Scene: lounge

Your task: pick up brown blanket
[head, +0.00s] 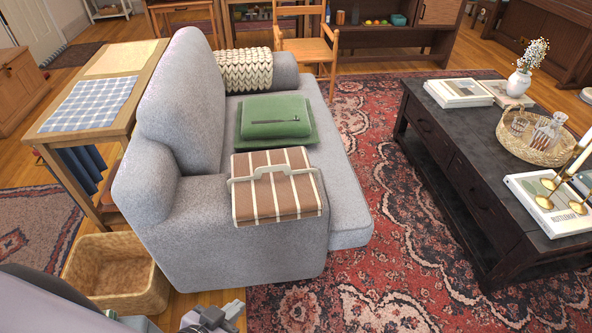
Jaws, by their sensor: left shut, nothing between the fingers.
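The brown blanket (265,205) is folded, with cream stripes, and lies on the near arm of the grey sofa (240,255). A pale grey bar-like piece with a raised middle lies across it; I cannot tell whether it is part of the blanket. My left gripper (233,311) is at the bottom edge of the head view, in front of the sofa and apart from the blanket. It is shut and empty, and partly cut off by the frame. My right gripper is not in view.
A green folded blanket (275,115) and a knitted cream roll (244,70) lie farther back on the sofa. A wicker basket (115,270) stands at the sofa's left. A dark coffee table (470,190) stands at right, with clear red rug (375,270) between.

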